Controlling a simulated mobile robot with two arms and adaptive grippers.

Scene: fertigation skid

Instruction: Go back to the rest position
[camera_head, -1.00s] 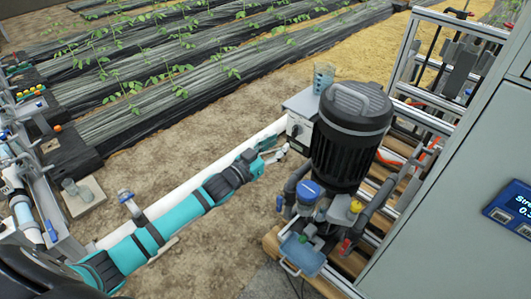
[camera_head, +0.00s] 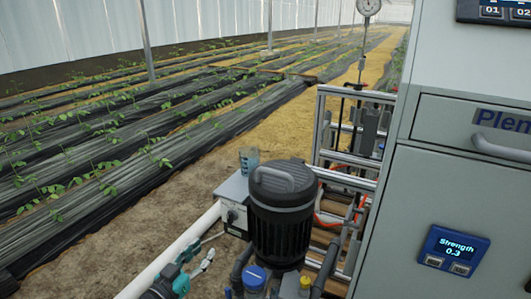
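My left gripper (camera_head: 203,252) is at the bottom of the head view, left of centre, with its teal and black wrist cut off by the lower edge. Its fingers look spread apart and nothing shows between them. It is beside the grey control box (camera_head: 232,204), to the left of the black ribbed pump motor (camera_head: 281,215). My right gripper is not in view.
A clear beaker (camera_head: 249,160) stands on the control box. A white pipe (camera_head: 165,262) runs behind my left arm. A metal frame (camera_head: 345,130) and a grey cabinet (camera_head: 450,190) with a "Strength 0.3" display (camera_head: 452,250) block the right. Bare soil (camera_head: 110,250) lies left.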

